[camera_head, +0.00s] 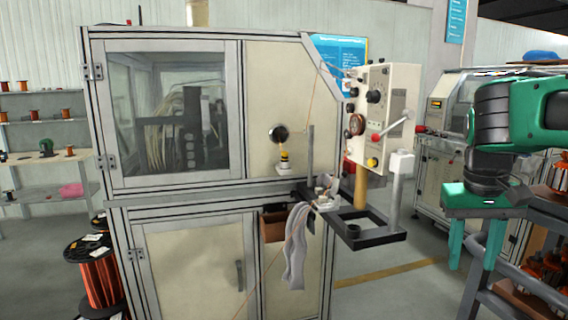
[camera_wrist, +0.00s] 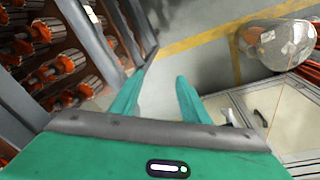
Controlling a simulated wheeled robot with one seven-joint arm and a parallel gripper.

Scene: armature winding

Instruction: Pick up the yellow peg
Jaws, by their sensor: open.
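A tan-yellow upright peg (camera_head: 361,188) stands at the back of a dark bracket (camera_head: 393,238) on the front of the winding machine, below the control panel. Its upper end meets the panel's lower edge in the picture. A grey post with a white top (camera_head: 398,180) stands to its right. My gripper (camera_head: 473,266) hangs at the right of the head view, fingers down, open and empty, well apart from the peg. The green fingers also show apart in the wrist view (camera_wrist: 158,84), with floor between them. The peg is not seen in the wrist view.
The machine cabinet (camera_head: 190,250) fills the middle. A dark rack with copper-wound armatures (camera_wrist: 50,55) is close to my gripper. Grey floor lies open between bracket and rack.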

